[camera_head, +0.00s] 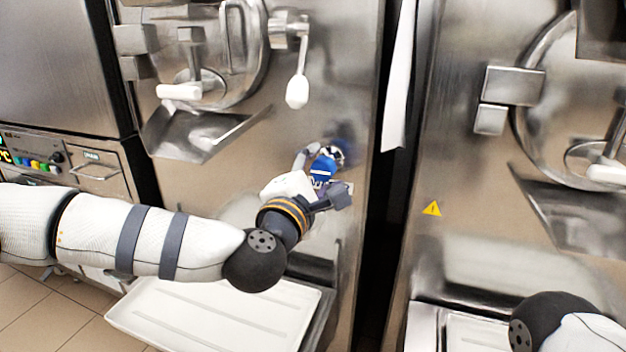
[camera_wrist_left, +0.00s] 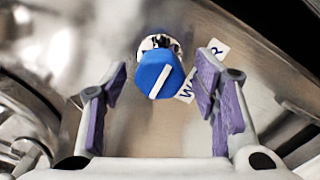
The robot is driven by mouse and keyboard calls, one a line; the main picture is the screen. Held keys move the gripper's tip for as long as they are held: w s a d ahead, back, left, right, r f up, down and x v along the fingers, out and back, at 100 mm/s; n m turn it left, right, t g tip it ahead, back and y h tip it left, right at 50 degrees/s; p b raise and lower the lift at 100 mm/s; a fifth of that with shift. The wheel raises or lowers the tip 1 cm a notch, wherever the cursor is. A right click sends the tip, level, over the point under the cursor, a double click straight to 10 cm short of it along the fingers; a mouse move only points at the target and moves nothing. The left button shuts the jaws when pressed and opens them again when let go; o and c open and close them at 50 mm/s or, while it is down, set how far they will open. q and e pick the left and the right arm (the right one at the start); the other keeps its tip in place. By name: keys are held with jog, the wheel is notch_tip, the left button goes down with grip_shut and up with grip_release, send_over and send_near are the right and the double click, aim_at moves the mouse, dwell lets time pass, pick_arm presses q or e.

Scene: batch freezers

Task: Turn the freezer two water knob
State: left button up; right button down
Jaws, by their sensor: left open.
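The blue water knob (camera_head: 323,168) sits on the steel front of the freezer in the middle of the head view. In the left wrist view the knob (camera_wrist_left: 160,76) shows a white line on its face, slanting up to the right. A white label (camera_wrist_left: 200,80) with partly hidden letters is beside it. My left gripper (camera_head: 325,172) is at the knob, partly covering it in the head view. In the left wrist view its fingers (camera_wrist_left: 164,95) are open, one on each side of the knob, with visible gaps. My right gripper is not in view; part of my right arm shows at the lower right.
A steel spout (camera_head: 200,132) and a white-handled lever (camera_head: 297,90) are above my left arm. A white tray (camera_head: 215,312) lies below it. A second freezer (camera_head: 470,150) stands to the right, past a dark narrow gap. A control panel (camera_head: 40,155) is at the left.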

pick_arm(q)
jog(key=v, duration=1)
jog(key=shift+s+a, duration=0.15)
jog(key=shift+s, duration=0.2)
jog(key=shift+r, duration=0.1)
jog(key=s+f+m+g+p, duration=0.3)
jog(key=s+f+m+g, duration=0.9)
jog(key=s+f, duration=1.3)
jog(key=s+a+f+m+g+y+p, duration=0.1)
jog(key=s+a+f+m+g+y, duration=0.1)
jog(key=s+a, duration=0.7)
jog(key=s+a+f+m+g+y+p, duration=0.1)
jog(key=s+a+f+m+g+y, duration=0.2)
jog(key=s+a, duration=0.6)
jog(key=s+f+m+g, duration=0.1)
jog(key=m+g, duration=0.1)
jog(key=shift+a+f+g+y, duration=0.2)
jog(key=shift+a+g+y, duration=0.1)
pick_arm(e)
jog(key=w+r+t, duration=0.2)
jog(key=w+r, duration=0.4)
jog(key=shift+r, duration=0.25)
